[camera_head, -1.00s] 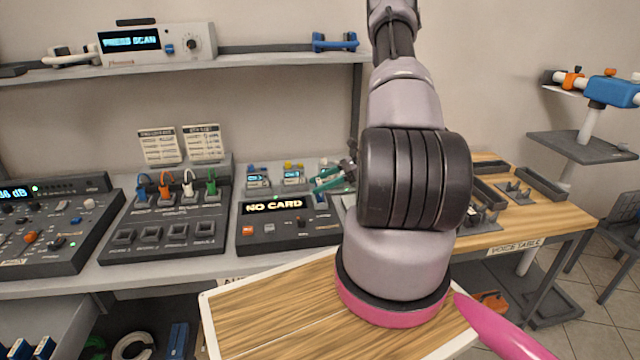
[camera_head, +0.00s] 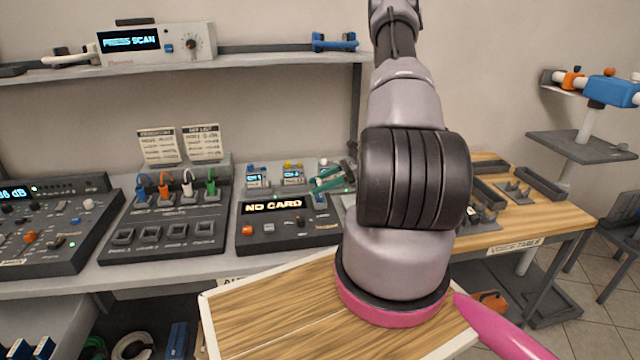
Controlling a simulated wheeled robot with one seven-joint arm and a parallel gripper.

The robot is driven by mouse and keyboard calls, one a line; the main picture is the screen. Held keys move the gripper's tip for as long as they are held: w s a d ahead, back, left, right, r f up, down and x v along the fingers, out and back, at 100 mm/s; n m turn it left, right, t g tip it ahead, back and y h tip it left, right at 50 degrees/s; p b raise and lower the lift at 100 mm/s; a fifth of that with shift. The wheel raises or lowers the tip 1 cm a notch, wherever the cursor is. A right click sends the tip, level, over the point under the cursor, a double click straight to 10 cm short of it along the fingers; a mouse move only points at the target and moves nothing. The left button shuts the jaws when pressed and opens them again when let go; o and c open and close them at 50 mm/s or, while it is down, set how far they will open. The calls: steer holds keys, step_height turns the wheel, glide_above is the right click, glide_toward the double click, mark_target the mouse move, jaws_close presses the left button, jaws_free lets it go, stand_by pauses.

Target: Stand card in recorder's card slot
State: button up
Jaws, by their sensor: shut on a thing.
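The recorder (camera_head: 288,234) sits on the grey bench, and its display reads "NO CARD". My gripper (camera_head: 318,187) is above the recorder's right end, partly hidden behind my arm. It is shut on a small blue card (camera_head: 320,201), which hangs below the green-tipped fingers near the recorder's top right. The slot is too small and too covered to make out, and I cannot tell whether the card touches it. Two other cards, one with a blue top (camera_head: 257,178) and one with a yellow top (camera_head: 293,175), stand behind the recorder.
A patch panel (camera_head: 165,235) with coloured plugs and a mixer (camera_head: 60,230) stand to the left. A shelf (camera_head: 230,63) runs above the bench. My arm covers the area right of the recorder. A wooden voice table (camera_head: 560,220) with trays is at the right.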

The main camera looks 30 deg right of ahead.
steer(key=shift+f, duration=0.5)
steer(key=o, duration=1.1)
steer(key=shift+c, duration=0.2)
steer(key=v, duration=1.1)
